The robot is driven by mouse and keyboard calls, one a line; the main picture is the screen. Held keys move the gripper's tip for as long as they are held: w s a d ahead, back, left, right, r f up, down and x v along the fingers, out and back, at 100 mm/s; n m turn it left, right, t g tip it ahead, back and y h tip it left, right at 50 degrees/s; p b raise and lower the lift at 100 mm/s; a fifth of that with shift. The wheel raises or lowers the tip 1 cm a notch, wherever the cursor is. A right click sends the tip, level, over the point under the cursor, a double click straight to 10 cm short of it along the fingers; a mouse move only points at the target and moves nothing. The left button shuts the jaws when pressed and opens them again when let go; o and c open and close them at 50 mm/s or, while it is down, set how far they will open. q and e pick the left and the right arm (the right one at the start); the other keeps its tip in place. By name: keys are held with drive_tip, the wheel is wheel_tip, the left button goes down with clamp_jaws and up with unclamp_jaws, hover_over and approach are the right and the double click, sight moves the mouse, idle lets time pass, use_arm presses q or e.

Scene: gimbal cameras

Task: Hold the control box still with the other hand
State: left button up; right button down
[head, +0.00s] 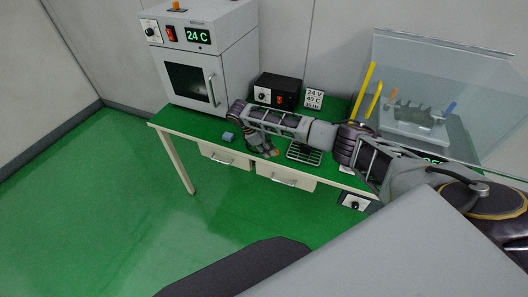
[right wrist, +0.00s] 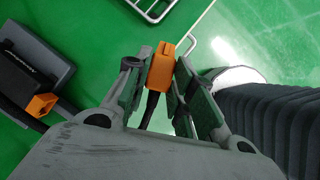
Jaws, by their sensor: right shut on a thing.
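The black control box (head: 278,88), with a dial and a red switch on its front, stands on the green table (head: 180,122) against the back wall. My right gripper (head: 265,151) is in front of it, apart from it and partly blocked by my arm. In the right wrist view my right gripper (right wrist: 161,85) is shut on an orange connector (right wrist: 162,66) with a black cable. My left gripper is not in view.
A glass hood (head: 420,85) is at right.

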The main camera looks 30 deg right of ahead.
drive_tip(key=d+n, duration=0.1)
drive_tip(key=w+d+n+t, duration=0.1)
drive_tip(key=w+d+f+n, duration=0.1)
drive_tip(key=shift+w+d+n+t+h, duration=0.15)
drive_tip(key=shift+d+n+t+h, duration=0.15)
drive_tip(key=shift+d+t, duration=0.1)
drive_tip(key=shift+w+d+r+n+t, duration=0.15)
drive_tip(key=shift+w+d+n+t, duration=0.45)
drive_tip(key=shift+d+n, duration=0.5)
drive_tip(key=shift+w+d+r+n+t, duration=0.15)
drive_tip(key=shift+w+d+n+t, duration=0.25)
drive_tip(key=shift+n, duration=0.3)
drive_tip(key=shift+w+d+r+n+t, duration=0.2)
drive_tip(key=shift+w+d+n, duration=0.2)
drive_tip(key=shift+w+n, duration=0.25)
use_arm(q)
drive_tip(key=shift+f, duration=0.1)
use_arm(e)
drive_tip(key=shift+s+f, duration=0.1)
drive_tip(key=shift+f, duration=0.05)
drive_tip(key=shift+f+b, duration=1.65)
drive_tip(key=shift+b, duration=0.6)
drive_tip(key=shift+f, duration=0.15)
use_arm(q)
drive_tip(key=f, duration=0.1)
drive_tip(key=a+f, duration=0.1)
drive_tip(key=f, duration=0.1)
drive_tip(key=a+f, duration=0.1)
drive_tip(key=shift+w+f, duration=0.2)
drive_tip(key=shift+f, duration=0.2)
